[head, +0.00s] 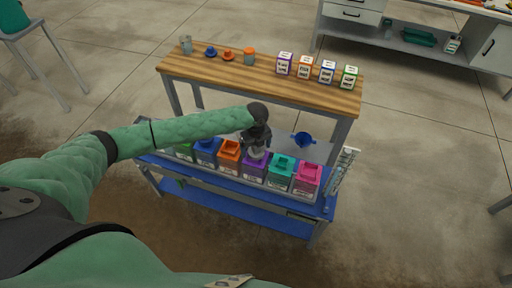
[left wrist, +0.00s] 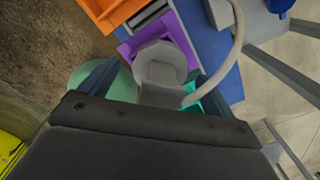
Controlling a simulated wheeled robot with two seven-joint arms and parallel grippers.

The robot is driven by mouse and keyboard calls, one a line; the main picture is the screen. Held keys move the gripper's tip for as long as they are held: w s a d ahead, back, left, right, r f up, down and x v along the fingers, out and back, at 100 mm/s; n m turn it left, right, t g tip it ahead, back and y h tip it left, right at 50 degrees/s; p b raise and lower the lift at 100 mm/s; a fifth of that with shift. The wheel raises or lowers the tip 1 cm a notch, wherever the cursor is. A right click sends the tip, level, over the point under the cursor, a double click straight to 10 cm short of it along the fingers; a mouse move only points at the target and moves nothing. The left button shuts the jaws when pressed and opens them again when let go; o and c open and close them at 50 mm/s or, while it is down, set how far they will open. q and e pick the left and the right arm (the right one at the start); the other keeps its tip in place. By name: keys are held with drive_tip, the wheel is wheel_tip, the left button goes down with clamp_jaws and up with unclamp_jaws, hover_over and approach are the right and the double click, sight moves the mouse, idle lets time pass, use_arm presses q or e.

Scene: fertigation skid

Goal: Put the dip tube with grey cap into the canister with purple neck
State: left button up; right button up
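The canister with purple neck (head: 253,166) stands in the row on the blue bench. Its purple neck (left wrist: 178,32) shows in the left wrist view. The grey cap (head: 257,153) of the dip tube sits over this neck; in the left wrist view the cap (left wrist: 160,62) largely covers the opening, and a grey hose curves away from it. The tube below the cap is hidden. My left gripper (head: 257,142) is right above the canister. In the left wrist view its fingers (left wrist: 155,72) stand apart on either side of the cap, with a visible gap at the left. My right gripper is out of view.
Orange (head: 229,153), teal (head: 281,170) and pink canisters (head: 307,178) stand close beside it. A rack with clear tubes (head: 344,168) is at the bench's right end. Behind, a wooden table (head: 262,79) holds small boxes and cups. A blue funnel (head: 303,140) lies between them.

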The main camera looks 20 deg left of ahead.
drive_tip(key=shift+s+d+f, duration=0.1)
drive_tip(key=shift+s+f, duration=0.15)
use_arm(q)
drive_tip(key=shift+r, duration=0.3)
wheel_tip(320, 180, up, 6)
drive_tip(key=shift+f+b, duration=0.2)
drive_tip(key=shift+b, duration=0.95)
drive_tip(key=shift+r, duration=0.8)
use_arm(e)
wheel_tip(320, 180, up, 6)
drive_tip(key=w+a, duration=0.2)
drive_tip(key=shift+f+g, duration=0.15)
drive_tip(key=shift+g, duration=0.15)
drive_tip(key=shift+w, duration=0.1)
